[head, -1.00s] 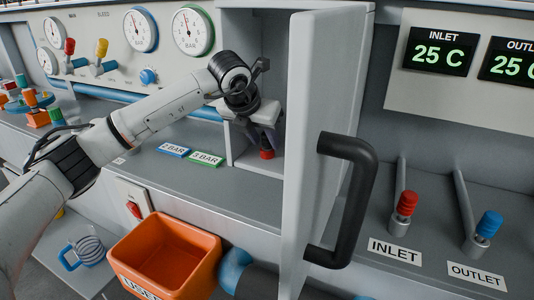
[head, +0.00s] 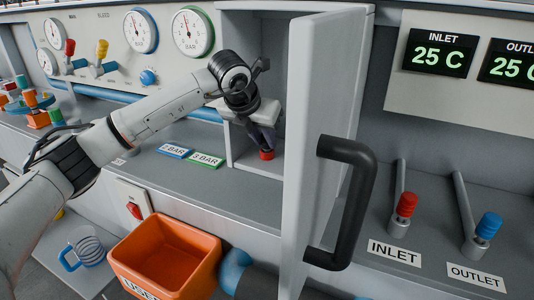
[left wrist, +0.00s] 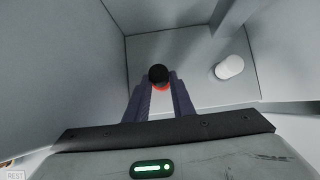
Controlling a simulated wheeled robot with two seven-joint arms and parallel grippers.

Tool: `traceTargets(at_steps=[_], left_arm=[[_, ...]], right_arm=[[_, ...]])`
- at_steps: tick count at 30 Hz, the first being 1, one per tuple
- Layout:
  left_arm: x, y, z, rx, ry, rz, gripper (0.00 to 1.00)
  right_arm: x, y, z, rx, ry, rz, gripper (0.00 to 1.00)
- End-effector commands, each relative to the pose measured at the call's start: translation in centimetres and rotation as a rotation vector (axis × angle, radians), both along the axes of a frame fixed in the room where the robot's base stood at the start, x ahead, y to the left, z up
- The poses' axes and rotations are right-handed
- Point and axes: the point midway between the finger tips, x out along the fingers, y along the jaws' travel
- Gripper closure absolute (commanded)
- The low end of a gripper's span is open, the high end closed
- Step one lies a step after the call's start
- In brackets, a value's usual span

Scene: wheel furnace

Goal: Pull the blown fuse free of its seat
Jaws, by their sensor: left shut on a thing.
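The fuse (left wrist: 158,73) has a dark round end and a red part beside it in the left wrist view. It sits between the fingertips of my left gripper (left wrist: 160,86), which is shut on it. In the head view its red part (head: 267,155) shows low inside the open cabinet (head: 240,150), just below the fingers of my left gripper (head: 264,142). The seat is hidden, so I cannot tell whether the fuse is still in it. My right gripper is not in view.
A white cylinder (left wrist: 230,67) stands inside the cabinet to the right of the fuse. The open cabinet door (head: 318,120) with its black handle (head: 350,200) stands right of my arm. An orange bin (head: 165,260) labelled USED is below the counter's front edge.

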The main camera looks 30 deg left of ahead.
Motion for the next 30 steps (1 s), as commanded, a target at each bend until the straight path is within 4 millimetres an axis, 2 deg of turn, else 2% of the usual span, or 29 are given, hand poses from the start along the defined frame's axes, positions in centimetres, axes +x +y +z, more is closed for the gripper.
traceTargets(at_steps=[30], left_arm=[[0.1,0.0,2.0,-0.001,-0.003,0.000,1.00]], right_arm=[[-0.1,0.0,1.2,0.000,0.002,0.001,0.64]])
